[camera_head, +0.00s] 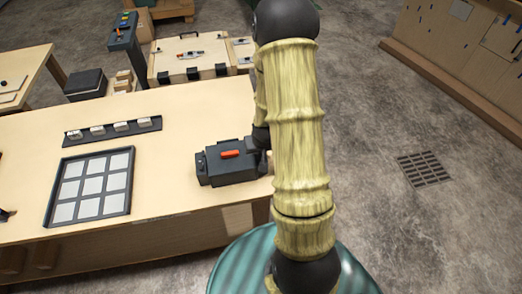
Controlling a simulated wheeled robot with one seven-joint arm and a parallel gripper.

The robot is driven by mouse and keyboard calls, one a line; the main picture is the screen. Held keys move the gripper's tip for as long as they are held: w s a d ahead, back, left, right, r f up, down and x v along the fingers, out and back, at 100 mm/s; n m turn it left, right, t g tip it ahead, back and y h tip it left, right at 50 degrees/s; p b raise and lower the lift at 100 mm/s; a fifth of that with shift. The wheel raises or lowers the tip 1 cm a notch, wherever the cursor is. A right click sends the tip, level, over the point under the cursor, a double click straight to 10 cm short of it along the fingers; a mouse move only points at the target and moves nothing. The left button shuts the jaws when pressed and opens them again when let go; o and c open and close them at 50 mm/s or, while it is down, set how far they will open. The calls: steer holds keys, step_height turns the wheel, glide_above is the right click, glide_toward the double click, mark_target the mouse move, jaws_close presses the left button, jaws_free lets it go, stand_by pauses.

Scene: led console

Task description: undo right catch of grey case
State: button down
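A dark grey case (213,170) with an orange bar (230,154) on top sits near the right end of the pale wooden table. It is the thing here that best fits the grey case. My arm comes down in front of its right side. The dark end of my arm, with my gripper (255,152), is close against the case's right end. I cannot tell whether they touch. The fingers do not show clearly, so their opening cannot be told. The right catch is not discernible; that side is partly hidden by my arm.
A tray of white tiles (62,215) and a dark strip with several light blocks (75,135) lie left on the table (165,205). Behind stand a wooden chest with black catches (160,64) and a post with coloured buttons (123,38). Floor at right is clear, with a grate (424,170).

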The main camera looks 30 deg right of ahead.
stand_by(0.3)
steer(key=c, duration=1.5)
jaws_free()
steer(key=shift+o, duration=0.2)
steer(key=b+v, duration=0.1)
steer(key=v, duration=1.6)
steer(key=shift+r, duration=0.15)
steer(key=shift+s+a, duration=0.1)
steer(key=s+a+n+g+y, duration=0.1)
steer(key=s+a+n, duration=0.2)
steer(key=a, duration=0.8)
steer(key=shift+s+f+g, duration=0.3)
steer(key=shift+s+f, duration=0.1)
steer(key=shift+s, duration=0.65)
steer(key=shift+a, duration=0.15)
